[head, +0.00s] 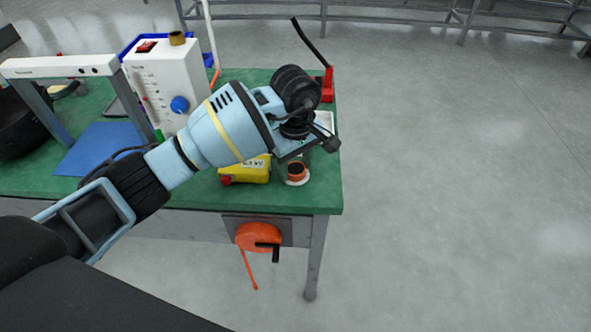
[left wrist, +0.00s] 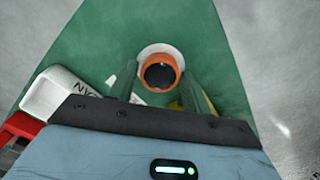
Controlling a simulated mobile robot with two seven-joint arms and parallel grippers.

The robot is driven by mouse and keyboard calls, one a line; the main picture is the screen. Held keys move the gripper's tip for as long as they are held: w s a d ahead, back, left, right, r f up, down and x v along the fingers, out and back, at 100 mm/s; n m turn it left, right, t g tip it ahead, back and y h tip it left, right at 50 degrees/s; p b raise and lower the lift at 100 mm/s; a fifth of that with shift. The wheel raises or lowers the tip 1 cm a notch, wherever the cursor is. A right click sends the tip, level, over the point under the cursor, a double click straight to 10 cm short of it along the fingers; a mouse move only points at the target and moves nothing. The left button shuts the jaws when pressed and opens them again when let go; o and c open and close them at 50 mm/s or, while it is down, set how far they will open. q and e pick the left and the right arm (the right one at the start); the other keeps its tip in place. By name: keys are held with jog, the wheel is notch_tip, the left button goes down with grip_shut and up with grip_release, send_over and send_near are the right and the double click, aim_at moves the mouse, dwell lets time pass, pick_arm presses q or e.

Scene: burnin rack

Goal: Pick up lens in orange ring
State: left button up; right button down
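The lens in the orange ring (head: 296,171) sits on a white round base near the right front edge of the green table. In the left wrist view, the orange ring (left wrist: 160,72) surrounds a dark round centre, ahead of my fingers. My left gripper (head: 311,151) is above and just behind it in the head view. In the left wrist view, the left gripper's two fingers (left wrist: 159,76) are apart, pointing towards the left and right sides of the ring. Nothing is held between them. I cannot tell whether they touch the ring. My right gripper is not in view.
A yellow box (head: 246,170) stands just left of the lens. A white instrument with a blue knob (head: 167,84) and a blue mat (head: 97,148) are further left. A red stand (head: 327,84) is behind. An orange crank wheel (head: 257,236) hangs on the table's front.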

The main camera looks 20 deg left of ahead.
aim_at(295, 168)
pick_arm(q)
jog(key=c, duration=0.6)
jog(key=shift+c, duration=0.2)
jog(key=shift+r, duration=0.1)
jog(key=shift+r, duration=0.45)
notch_tip(295, 168, up, 2)
jog(key=shift+w+r, duration=0.1)
jog(key=shift+r, duration=0.15)
jog(key=s+d+r, duration=0.1)
jog(key=s+d, duration=0.3)
jog(key=s, duration=1.1)
jog(key=shift+s+r+b, duration=0.2)
jog(key=shift+s+b, duration=0.1)
jog(key=shift+s, duration=0.05)
jog(key=shift+d, duration=0.15)
